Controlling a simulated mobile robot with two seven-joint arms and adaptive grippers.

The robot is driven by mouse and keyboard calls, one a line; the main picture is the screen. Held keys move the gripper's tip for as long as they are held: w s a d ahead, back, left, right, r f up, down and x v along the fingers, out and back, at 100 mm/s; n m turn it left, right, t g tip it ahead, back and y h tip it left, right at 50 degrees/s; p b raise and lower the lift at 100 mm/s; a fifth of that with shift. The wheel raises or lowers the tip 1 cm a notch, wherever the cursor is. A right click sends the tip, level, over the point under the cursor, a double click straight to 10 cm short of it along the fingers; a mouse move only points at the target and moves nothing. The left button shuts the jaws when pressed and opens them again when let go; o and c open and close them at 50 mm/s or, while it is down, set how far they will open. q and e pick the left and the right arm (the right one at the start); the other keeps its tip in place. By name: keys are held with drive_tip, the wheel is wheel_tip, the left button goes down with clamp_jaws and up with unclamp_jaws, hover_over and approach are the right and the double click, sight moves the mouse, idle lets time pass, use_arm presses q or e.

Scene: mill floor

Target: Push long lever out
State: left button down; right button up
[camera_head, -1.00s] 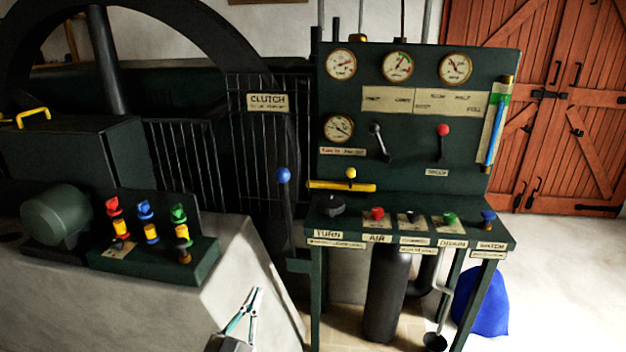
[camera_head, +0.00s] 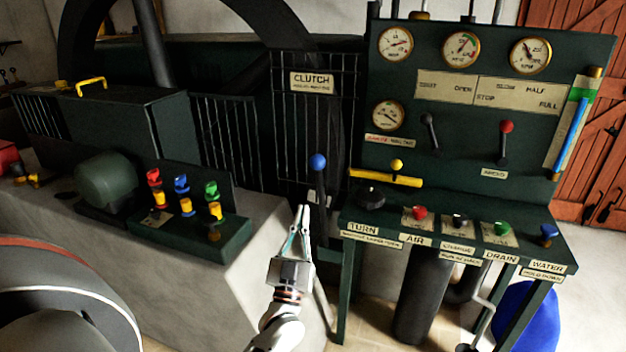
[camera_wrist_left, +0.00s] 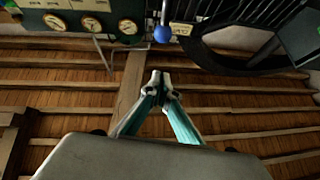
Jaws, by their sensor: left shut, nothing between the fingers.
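The long lever (camera_head: 321,200) is a dark upright rod with a blue ball knob (camera_head: 318,162), below the CLUTCH sign (camera_head: 312,82). In the left wrist view the blue knob (camera_wrist_left: 162,34) shows at the top centre, beyond the fingertips. My left gripper (camera_head: 304,209) is shut and empty, pointing up, just left of the lever's rod and below the knob. In the left wrist view its fingertips (camera_wrist_left: 158,78) meet, with a gap in the picture between them and the knob. I cannot tell whether the gripper touches the rod. My right gripper is not in view.
The control panel (camera_head: 440,185) with gauges, small levers and labelled knobs stands right of the lever. A block of coloured valves (camera_head: 190,235) sits on the concrete plinth (camera_head: 262,262) to the left. A dark barred guard (camera_head: 270,150) is behind the lever.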

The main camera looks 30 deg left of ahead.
use_arm(q)
drive_tip(key=w+f+p+x, duration=0.1)
drive_tip(key=f+x, duration=0.1)
drive_tip(key=x, duration=1)
drive_tip(key=shift+w+a, duration=0.4)
drive_tip(key=shift+w, duration=0.2)
drive_tip(key=shift+r, duration=0.1)
